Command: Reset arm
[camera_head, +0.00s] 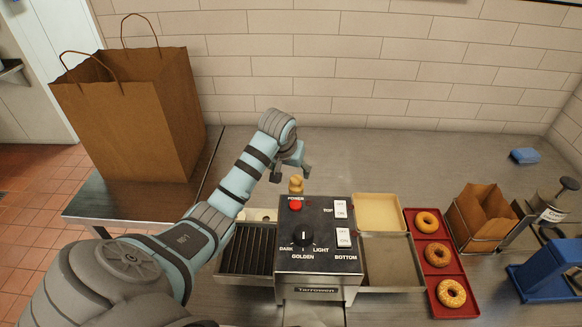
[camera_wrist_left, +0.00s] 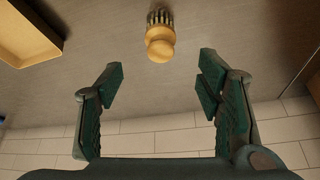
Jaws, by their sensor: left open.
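My left arm comes in from the left in the head view and reaches over the counter behind the toaster. My left gripper (camera_head: 291,172) is open and empty, pointing down towards the counter. The left wrist view shows its two fingers (camera_wrist_left: 158,90) spread wide with nothing between them. A small wooden-handled brush (camera_head: 296,185) stands behind the toaster, close to the gripper; it also shows in the left wrist view (camera_wrist_left: 160,45), beyond the fingertips and apart from them. My right gripper is not in view.
A black-topped toaster (camera_head: 318,258) stands in front, with a slotted tray (camera_head: 247,272) at its left. A red tray (camera_head: 463,296) with bagels, a beige tray (camera_head: 378,212), a small paper bag (camera_head: 484,210) and a blue object (camera_head: 548,270) are at right. A large paper bag (camera_head: 135,115) stands at left.

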